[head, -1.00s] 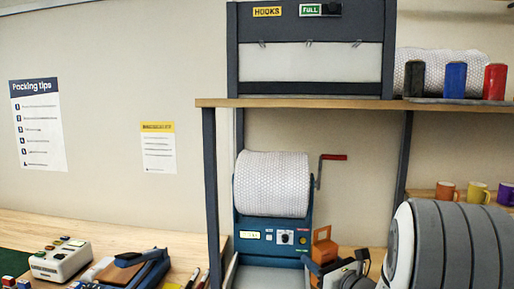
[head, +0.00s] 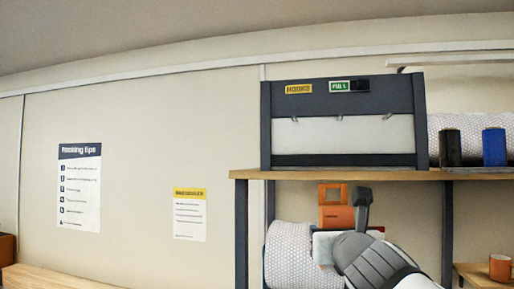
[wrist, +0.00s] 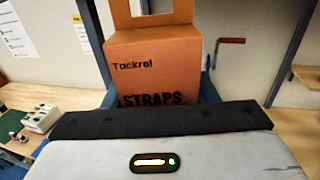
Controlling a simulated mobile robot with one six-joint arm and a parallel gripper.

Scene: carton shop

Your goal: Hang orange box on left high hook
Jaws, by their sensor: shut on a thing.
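The orange box (head: 337,217) has a hang tab with a square hole at its top and stands upright, just below the wooden shelf edge in the head view. My gripper (head: 346,228) is shut on it. In the wrist view the box (wrist: 155,75) shows "Tackrol" and "STRAPS" above the dark gripper edge (wrist: 155,119); its tab top is cut off. The hook rack (head: 342,95) stands on the shelf, above the box. Its left hook (head: 294,119) looks empty, as do the middle and right ones. My gripper partly hides the box's lower part.
The wooden shelf (head: 400,174) lies between the box and the hooks. A bubble-wrap roll (head: 297,255) is behind and left of my gripper. Black (head: 450,148) and blue (head: 494,147) cans stand right of the rack. An orange mug (head: 501,268) is at lower right.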

